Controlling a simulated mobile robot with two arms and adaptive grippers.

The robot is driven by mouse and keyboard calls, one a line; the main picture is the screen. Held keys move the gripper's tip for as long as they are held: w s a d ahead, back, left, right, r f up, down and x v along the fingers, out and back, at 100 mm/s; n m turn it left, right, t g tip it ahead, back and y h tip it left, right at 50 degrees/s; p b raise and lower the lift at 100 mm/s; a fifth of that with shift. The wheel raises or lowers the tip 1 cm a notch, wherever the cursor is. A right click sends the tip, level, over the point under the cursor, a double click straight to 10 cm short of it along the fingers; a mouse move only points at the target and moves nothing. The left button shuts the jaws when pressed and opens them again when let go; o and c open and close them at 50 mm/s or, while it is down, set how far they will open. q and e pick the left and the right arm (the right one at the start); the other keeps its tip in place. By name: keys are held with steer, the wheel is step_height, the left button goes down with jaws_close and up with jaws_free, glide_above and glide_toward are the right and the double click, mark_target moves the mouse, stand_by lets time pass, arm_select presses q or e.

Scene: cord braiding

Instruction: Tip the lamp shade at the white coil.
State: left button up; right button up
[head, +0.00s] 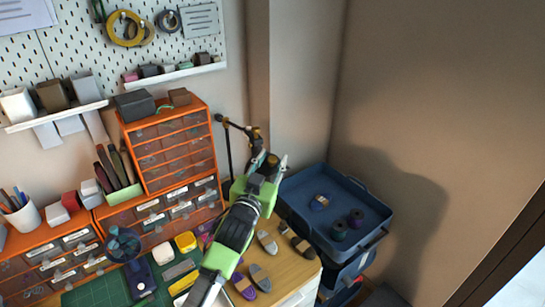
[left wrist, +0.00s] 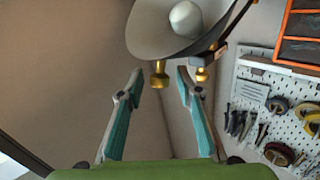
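The lamp shade (left wrist: 180,25) fills the top of the left wrist view, a pale grey bowl with its open side and round white bulb (left wrist: 186,18) showing. Brass knobs (left wrist: 159,74) stick out at its edge. My left gripper (left wrist: 160,78) is open, its teal-padded fingers apart, with one knob between the tips in the picture. I see no contact. In the head view my left gripper (head: 270,168) is by the lamp's dark arm (head: 236,126) and hides most of the shade. I cannot make out the white coil for certain. My right gripper is not in view.
An orange drawer cabinet (head: 180,145) stands left of the lamp. A blue tray (head: 300,195) with spools is on the right. Shoe-shaped pieces (head: 267,241) and a green mat (head: 98,291) lie on the desk. A pegboard (head: 105,50) hangs behind.

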arm_select(q)
steer(key=shift+w+d, duration=0.1)
steer(key=shift+w, duration=0.25)
jaws_close()
steer(key=shift+f+b, duration=0.35)
steer(key=shift+b, duration=0.1)
steer(key=f+m+t+h+b, duration=0.1)
steer(key=f+b, duration=0.1)
steer(key=b, duration=0.3)
steer(key=f+m+t+b, duration=0.1)
steer(key=m+b, duration=0.1)
steer(key=b, duration=0.3)
steer(key=f+m+t+h+b, duration=0.1)
steer(key=f+m+b, duration=0.1)
steer(key=b, duration=0.4)
steer(key=shift+w+f+h, duration=0.3)
steer(key=shift+w+a+f+m+t+h+b, duration=0.15)
steer(key=shift+a+m+t+h+b, duration=0.25)
steer(key=shift+b, duration=0.55)
steer(key=shift+d, duration=0.15)
